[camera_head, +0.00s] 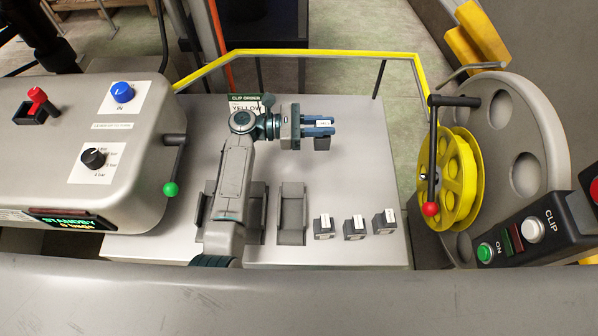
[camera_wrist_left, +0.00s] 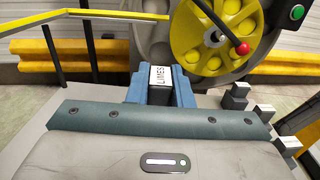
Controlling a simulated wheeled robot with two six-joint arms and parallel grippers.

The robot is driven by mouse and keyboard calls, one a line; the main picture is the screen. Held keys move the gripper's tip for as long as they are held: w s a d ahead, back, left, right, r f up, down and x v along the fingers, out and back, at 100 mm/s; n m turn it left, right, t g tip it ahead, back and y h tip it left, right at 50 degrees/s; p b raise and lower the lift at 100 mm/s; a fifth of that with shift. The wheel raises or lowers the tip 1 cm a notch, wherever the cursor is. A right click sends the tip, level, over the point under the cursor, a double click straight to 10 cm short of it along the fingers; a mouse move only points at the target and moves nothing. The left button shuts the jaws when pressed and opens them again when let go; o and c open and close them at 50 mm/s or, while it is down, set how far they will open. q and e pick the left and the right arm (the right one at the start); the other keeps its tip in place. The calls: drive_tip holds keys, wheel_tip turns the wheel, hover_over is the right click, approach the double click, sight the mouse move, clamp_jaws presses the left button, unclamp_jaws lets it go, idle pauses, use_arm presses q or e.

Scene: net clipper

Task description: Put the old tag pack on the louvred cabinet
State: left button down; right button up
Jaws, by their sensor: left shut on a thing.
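My left gripper (camera_head: 320,127) is shut on a small dark pack (camera_head: 322,144) with a white label, held above the light grey top (camera_head: 350,185). In the left wrist view the pack's label (camera_wrist_left: 160,77) shows between the blue fingers of the left gripper (camera_wrist_left: 161,88) and seems to read LIMES. I cannot tell from its look whether this is the old tag pack. I cannot pick out the louvred cabinet for certain; no louvres show on the grey top from above. My right gripper is not in view.
Three similar packs (camera_head: 354,227) stand in a row near the front right of the top. Empty-looking grey holders (camera_head: 291,213) stand left of them. A yellow rail (camera_head: 320,53) runs behind; a yellow reel (camera_head: 450,180) with a crank stands right. The clipper body (camera_head: 80,140) is left.

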sight(322, 140)
use_arm(q)
drive_tip(key=shift+d+g, duration=0.1)
drive_tip(key=shift+g, duration=0.2)
wheel_tip(322, 140, down, 6)
drive_tip(key=shift+r, duration=0.15)
wheel_tip(322, 140, down, 4)
drive_tip(key=shift+r, duration=0.1)
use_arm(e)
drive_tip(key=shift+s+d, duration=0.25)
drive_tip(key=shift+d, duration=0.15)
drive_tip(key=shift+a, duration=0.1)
use_arm(q)
drive_tip(key=c, duration=1.3)
unclamp_jaws()
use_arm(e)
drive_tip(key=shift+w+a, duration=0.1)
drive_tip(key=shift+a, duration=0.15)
